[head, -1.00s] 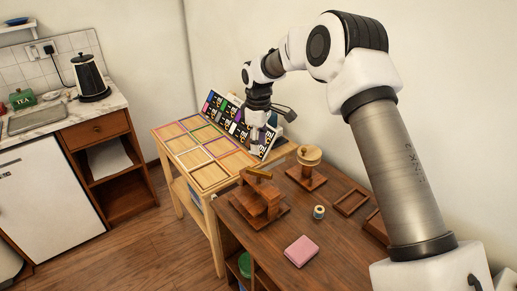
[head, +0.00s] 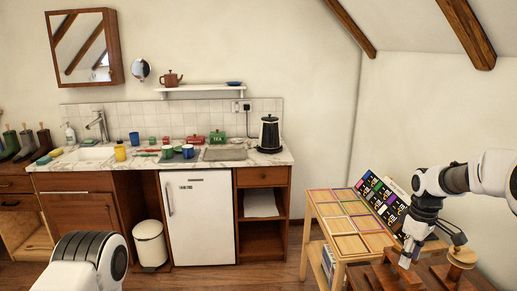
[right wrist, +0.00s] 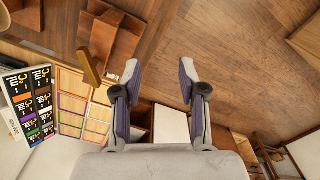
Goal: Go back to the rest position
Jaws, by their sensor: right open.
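My right gripper (head: 408,256) is at the lower right of the head view, beside the near end of the card rack and close to the wooden bench things. In the right wrist view its two fingers (right wrist: 162,80) are spread apart with nothing between them. My left gripper is out of view; only a white and black part of my left arm shows at the bottom left of the head view.
A light wood table (head: 312,232) with coloured frames holds a rack of dark cards (head: 383,202). A wooden stand with a round top (head: 461,257) is right of my right gripper. The kitchen counter (head: 220,160) and white fridge (head: 197,220) stand further back. Open floor lies between.

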